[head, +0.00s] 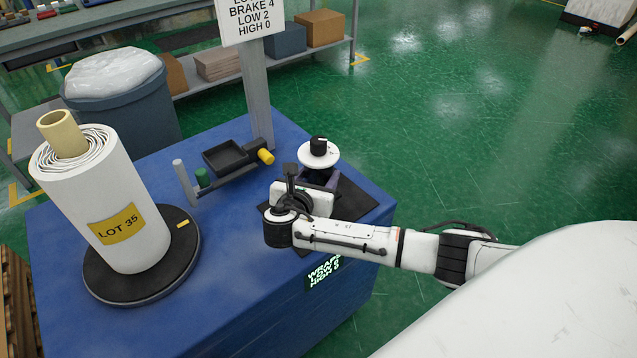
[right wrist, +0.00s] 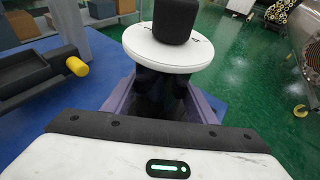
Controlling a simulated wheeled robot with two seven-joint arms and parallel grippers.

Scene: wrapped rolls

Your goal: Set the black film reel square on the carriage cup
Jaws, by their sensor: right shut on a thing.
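My right gripper (head: 320,178) comes in from the right over the blue machine top, its dark purple fingers shut on a dark upright body that I take as the black film reel (right wrist: 160,92). It also shows in the right wrist view (right wrist: 160,105). A white round disc (right wrist: 168,50) with a black cylinder (right wrist: 178,18) on top sits directly above that body. I cannot tell whether disc and cylinder belong to the reel. The carriage cup is not distinguishable; the gripper and disc hide what lies beneath. My left gripper is not in view.
A white wrapped roll (head: 90,200) marked LOT 35 stands on a black turntable (head: 185,255) at left. A sign post (head: 258,100), a black tray (head: 226,156) and a yellow-ended bar (head: 265,156) stand behind the gripper. A dark plate (head: 358,203) lies below it.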

